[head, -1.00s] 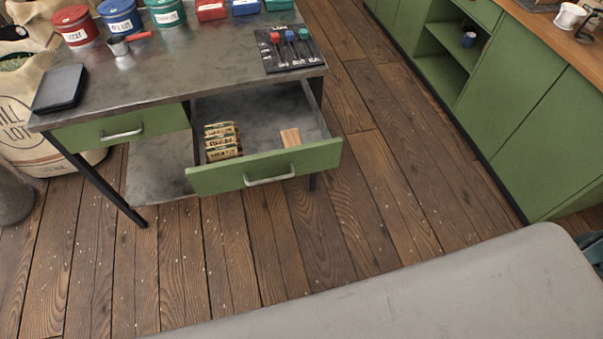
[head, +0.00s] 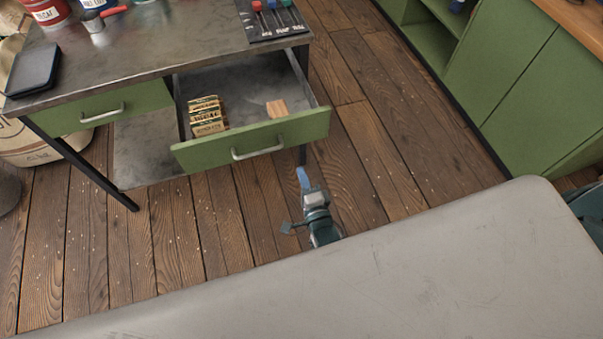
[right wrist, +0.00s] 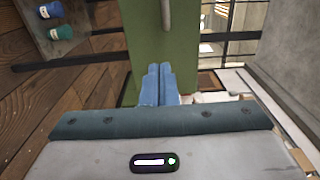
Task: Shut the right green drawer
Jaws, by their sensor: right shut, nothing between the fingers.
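The right green drawer (head: 303,128) hangs well open from the metal table, with a grey bar handle (head: 258,153) on its front. Inside it lie a stack of labelled cards (head: 207,116) and a small wooden block (head: 277,108). My right gripper (head: 302,176) is shut and empty, just below and in front of the drawer's right part in the head view. In the right wrist view its blue fingers (right wrist: 158,84) are together, pointing at the green drawer front (right wrist: 148,45); whether they touch it I cannot tell. My left gripper is not in view.
The left green drawer (head: 115,109) is shut. On the metal tabletop (head: 150,50) are a black scale (head: 32,68), tins, a metal scoop and a black tool mat. Green cabinets (head: 500,70) stand on the right; wooden floor lies between.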

